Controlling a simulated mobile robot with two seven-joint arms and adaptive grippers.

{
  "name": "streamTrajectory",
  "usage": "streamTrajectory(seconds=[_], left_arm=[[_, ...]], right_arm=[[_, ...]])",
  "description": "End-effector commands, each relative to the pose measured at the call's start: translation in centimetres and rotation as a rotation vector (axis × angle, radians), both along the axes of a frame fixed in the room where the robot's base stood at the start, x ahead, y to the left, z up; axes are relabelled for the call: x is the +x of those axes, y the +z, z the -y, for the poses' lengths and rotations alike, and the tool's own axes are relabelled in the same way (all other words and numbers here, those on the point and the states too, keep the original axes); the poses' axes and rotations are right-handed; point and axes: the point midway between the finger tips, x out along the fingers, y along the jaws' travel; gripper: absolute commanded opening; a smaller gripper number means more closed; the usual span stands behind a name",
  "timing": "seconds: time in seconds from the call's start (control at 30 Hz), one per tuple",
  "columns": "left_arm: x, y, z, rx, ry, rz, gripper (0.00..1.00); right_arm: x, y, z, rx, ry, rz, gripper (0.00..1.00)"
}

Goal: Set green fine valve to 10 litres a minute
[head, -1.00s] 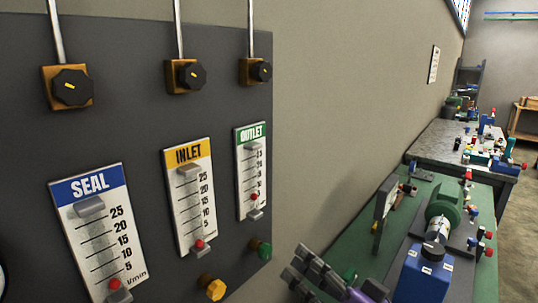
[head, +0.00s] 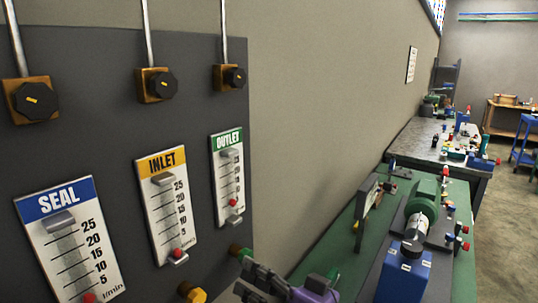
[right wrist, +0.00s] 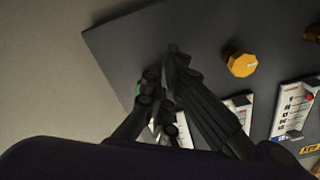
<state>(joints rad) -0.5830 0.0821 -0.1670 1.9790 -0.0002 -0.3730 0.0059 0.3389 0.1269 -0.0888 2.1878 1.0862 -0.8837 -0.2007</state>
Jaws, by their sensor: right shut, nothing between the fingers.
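The green fine valve (head: 246,254) is at the panel's right edge, below the green-labelled OUTLET gauge (head: 227,180). My left gripper is not in view.
The yellow valve (head: 192,293) is left of the green one and also shows in the right wrist view (right wrist: 241,64). The INLET gauge (head: 168,208), SEAL gauge (head: 72,240) and black knobs are on the dark panel (head: 100,130). A green bench (head: 330,235) with equipment stands right.

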Motion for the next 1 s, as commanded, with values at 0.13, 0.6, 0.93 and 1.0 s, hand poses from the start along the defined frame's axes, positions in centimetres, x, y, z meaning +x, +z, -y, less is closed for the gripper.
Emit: streamTrajectory(seconds=[0.13,0.6,0.93,1.0], left_arm=[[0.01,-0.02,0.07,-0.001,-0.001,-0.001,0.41],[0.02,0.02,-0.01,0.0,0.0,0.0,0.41],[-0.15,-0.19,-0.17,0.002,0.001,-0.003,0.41],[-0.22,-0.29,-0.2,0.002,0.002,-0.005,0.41]], right_arm=[[0.42,0.05,-0.36,0.001,-0.003,0.002,0.0],[0.58,0.27,-0.36,0.004,-0.005,0.004,0.0],[0.8,0.07,-0.21,0.002,-0.005,0.006,0.0],[0.93,-0.1,-0.1,0.001,-0.006,0.007,0.0]])
